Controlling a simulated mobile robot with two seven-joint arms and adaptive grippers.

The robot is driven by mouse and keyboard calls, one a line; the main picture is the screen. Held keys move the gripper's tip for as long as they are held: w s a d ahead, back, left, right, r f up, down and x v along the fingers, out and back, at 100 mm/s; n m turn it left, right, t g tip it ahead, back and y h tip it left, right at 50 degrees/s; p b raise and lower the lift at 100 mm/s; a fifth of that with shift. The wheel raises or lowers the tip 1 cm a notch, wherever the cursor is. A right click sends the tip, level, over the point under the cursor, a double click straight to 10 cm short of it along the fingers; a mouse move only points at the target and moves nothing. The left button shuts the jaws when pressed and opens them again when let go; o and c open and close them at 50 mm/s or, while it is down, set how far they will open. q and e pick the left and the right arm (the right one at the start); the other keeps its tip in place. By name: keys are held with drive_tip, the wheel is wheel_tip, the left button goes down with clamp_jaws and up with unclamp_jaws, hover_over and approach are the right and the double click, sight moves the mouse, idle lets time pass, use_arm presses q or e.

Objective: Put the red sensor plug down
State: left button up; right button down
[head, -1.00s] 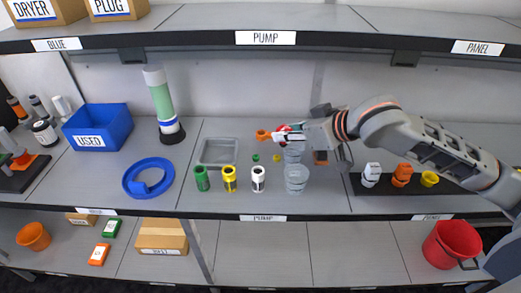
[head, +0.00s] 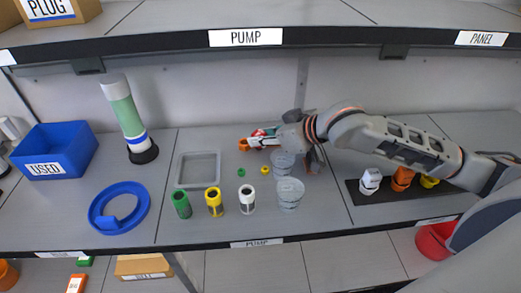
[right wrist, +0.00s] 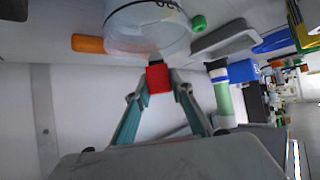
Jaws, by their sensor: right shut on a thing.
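My right gripper (head: 262,136) reaches in from the right, low over the back of the middle shelf, behind the clear cups. It is shut on the red sensor plug (right wrist: 158,77), which shows between its teal fingertips in the right wrist view. In the head view only a bit of red shows at the fingers. Whether the plug touches the shelf, I cannot tell. An orange part (head: 245,145) lies just left of the fingertips. My left gripper is not in view.
Small green (head: 241,172) and yellow (head: 265,170) rings, a grey tray (head: 181,170) and green, yellow and white cylinders (head: 246,199) are nearby. A dark stand with connectors (head: 370,181) is right. Bare shelf lies beyond the cups.

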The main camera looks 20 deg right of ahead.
sight(262, 148)
wheel_tip(262, 148, down, 4)
drive_tip(key=shift+f+b, duration=0.1)
drive_tip(key=shift+b, duration=0.4)
drive_tip(key=c, duration=1.8)
unclamp_jaws()
